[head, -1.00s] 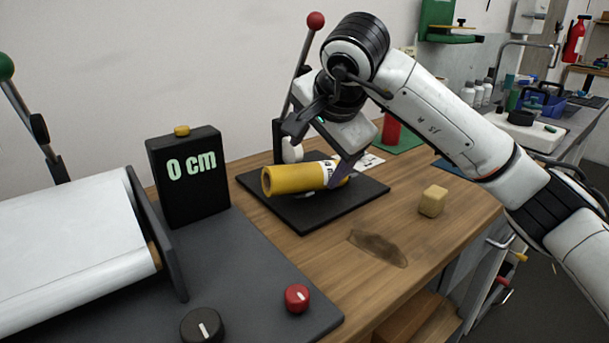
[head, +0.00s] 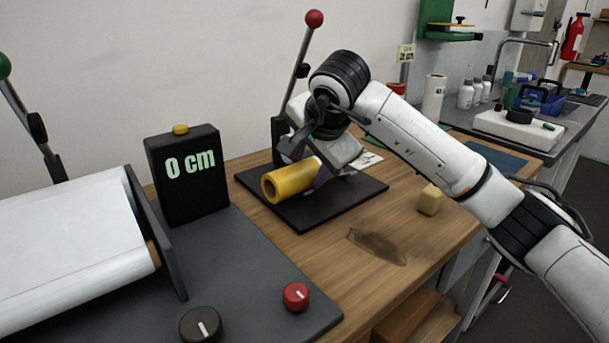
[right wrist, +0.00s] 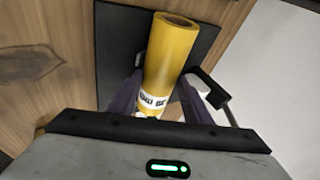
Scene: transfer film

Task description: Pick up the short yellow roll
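The short yellow roll (head: 287,182) lies on the black square plate (head: 305,223) on the wooden bench, its hollow end toward the left front. My right gripper (head: 321,177) is low over the roll's far end and hides that part in the head view. In the right wrist view, the roll (right wrist: 170,55) runs lengthwise between the two purple fingers of the right gripper (right wrist: 160,92). The fingers stand apart beside its white-labelled end, with narrow gaps showing. My left gripper is not in view.
A lever post with a red ball (head: 315,18) rises behind the plate. A black "0 cm" display (head: 186,178) and a wide white roll (head: 65,245) are at left. A small tan block (head: 430,200) sits on the bench at right. The bench front is mostly clear.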

